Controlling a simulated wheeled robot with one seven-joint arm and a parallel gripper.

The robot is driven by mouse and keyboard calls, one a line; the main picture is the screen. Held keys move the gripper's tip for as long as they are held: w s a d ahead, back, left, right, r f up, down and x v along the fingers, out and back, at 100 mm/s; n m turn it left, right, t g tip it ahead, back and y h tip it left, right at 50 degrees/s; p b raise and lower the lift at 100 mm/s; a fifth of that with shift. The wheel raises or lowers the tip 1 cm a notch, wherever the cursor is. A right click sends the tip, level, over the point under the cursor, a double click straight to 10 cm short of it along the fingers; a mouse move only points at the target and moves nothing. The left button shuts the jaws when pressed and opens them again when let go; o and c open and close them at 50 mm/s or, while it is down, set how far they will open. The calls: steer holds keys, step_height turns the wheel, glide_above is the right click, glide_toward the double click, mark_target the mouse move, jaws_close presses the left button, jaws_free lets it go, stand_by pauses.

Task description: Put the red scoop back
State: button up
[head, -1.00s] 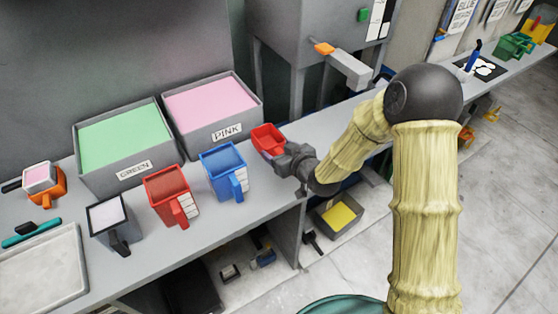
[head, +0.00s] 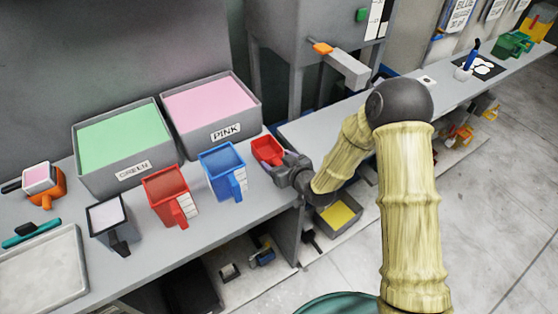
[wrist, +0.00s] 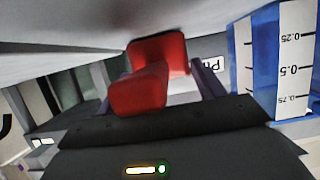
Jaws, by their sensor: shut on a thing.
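The red scoop (head: 267,150) is at the right end of the left bench, close to the front right corner of the pink bin (head: 213,106). My gripper (head: 284,164) is shut on its handle from the right. In the wrist view, the red scoop (wrist: 160,52) has its handle (wrist: 138,94) between the fingers of my gripper (wrist: 168,80). The scoop looks roughly level. I cannot tell whether its base touches the bench.
A blue measuring jug (head: 222,171) stands just left of the scoop, and a red measuring jug (head: 167,195) farther left. The green bin (head: 122,147) is behind them. A grey press (head: 325,60) stands behind right. A yellow-filled bin (head: 338,216) is below the bench.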

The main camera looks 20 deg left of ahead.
steer(key=shift+f, duration=0.15)
steer(key=o, duration=1)
steer(key=shift+o, duration=0.2)
steer(key=shift+r, duration=0.2)
steer(key=b+v, duration=0.2)
steer(key=v, duration=1)
